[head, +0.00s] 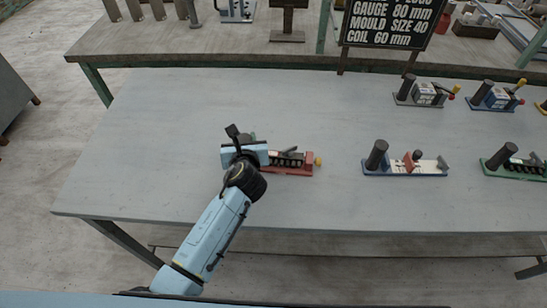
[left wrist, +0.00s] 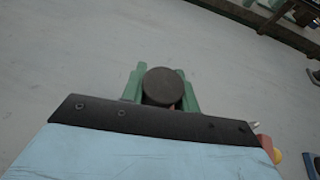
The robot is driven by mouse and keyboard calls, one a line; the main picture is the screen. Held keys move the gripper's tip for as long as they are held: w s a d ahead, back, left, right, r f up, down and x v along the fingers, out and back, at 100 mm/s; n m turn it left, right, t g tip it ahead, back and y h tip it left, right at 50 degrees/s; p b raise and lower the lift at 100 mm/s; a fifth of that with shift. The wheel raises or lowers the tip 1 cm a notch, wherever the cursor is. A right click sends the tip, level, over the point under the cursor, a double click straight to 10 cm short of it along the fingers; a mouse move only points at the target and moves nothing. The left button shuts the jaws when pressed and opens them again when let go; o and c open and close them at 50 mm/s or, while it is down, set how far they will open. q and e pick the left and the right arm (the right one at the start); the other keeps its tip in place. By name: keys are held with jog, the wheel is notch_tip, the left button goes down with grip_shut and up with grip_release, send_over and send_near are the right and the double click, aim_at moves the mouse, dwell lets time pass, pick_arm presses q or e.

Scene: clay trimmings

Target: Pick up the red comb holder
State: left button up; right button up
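The red comb holder (head: 292,168) lies on the grey table left of its middle, with a red base, a dark toothed part and a yellow knob at its right end. My left gripper (left wrist: 160,92) is over its left end and hides that part in the head view. In the left wrist view a dark round post top (left wrist: 164,86) stands between the two green fingers, one on each side. I cannot tell whether the fingers touch the post. A bit of red and the yellow knob (left wrist: 278,157) show at the lower right there. My right gripper is not in view.
A blue-based holder (head: 405,170) and a green-based one (head: 515,168) stand to the right on the table (head: 160,130). Grey (head: 420,97) and blue (head: 494,98) ones stand farther back. A black sign (head: 392,22) stands behind. The table's left is clear.

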aim_at(244, 134)
pick_arm(q)
grip_shut()
jog(key=shift+r, duration=0.1)
notch_tip(244, 134, up, 9)
jog(key=p, duration=0.3)
jog(key=shift+r, duration=0.15)
jog(key=shift+f+b, duration=0.95)
jog(key=shift+f, duration=2.15)
jog(key=shift+f+b, duration=0.6)
jog(key=shift+f, duration=0.75)
